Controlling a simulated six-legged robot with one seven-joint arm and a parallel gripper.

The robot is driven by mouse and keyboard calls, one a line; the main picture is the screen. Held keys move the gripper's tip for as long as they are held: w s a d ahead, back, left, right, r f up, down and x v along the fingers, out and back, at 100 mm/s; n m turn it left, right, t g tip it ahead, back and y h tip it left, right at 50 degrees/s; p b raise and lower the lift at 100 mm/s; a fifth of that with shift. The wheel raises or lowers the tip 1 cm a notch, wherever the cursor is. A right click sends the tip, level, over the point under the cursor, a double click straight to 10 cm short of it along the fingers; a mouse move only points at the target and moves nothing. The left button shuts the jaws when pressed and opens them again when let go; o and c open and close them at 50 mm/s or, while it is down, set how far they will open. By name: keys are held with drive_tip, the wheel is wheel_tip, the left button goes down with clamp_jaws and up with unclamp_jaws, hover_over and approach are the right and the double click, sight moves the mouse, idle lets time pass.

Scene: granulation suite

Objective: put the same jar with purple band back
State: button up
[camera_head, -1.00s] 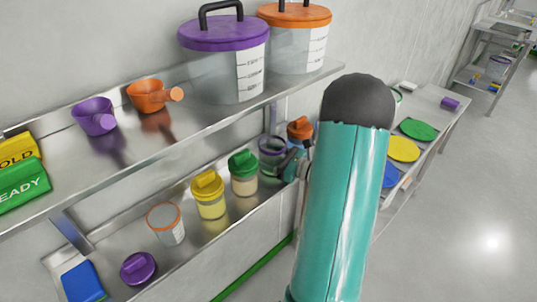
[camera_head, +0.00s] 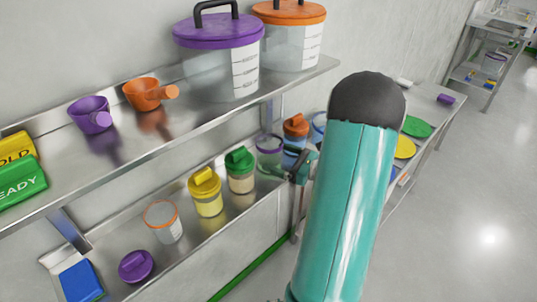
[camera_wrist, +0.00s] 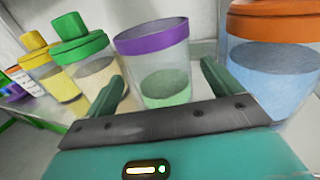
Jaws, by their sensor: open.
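The jar with the purple band (camera_wrist: 155,62) stands upright in the wrist view, clear-walled with green contents in its lower part. In the head view it stands on the lower shelf (camera_head: 205,240), right of the green-lidded jar (camera_head: 240,170), and looks lidless (camera_head: 268,143). My gripper (camera_wrist: 162,72) is open and empty. Its fingers point toward the jar, one to each side of it in the wrist view; whether they reach around it I cannot tell. In the head view my gripper (camera_head: 298,168) is just right of the jar, its tips partly hidden.
An orange-topped jar (camera_wrist: 275,60) with blue contents stands close on the right. A yellow-lidded jar (camera_head: 206,192), an open orange-rimmed jar (camera_head: 163,222) and a loose purple lid (camera_head: 136,266) are leftward on the lower shelf. The upper shelf (camera_head: 150,155) overhangs, bearing large tubs (camera_head: 218,65).

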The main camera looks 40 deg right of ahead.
drive_tip(key=v, duration=0.7)
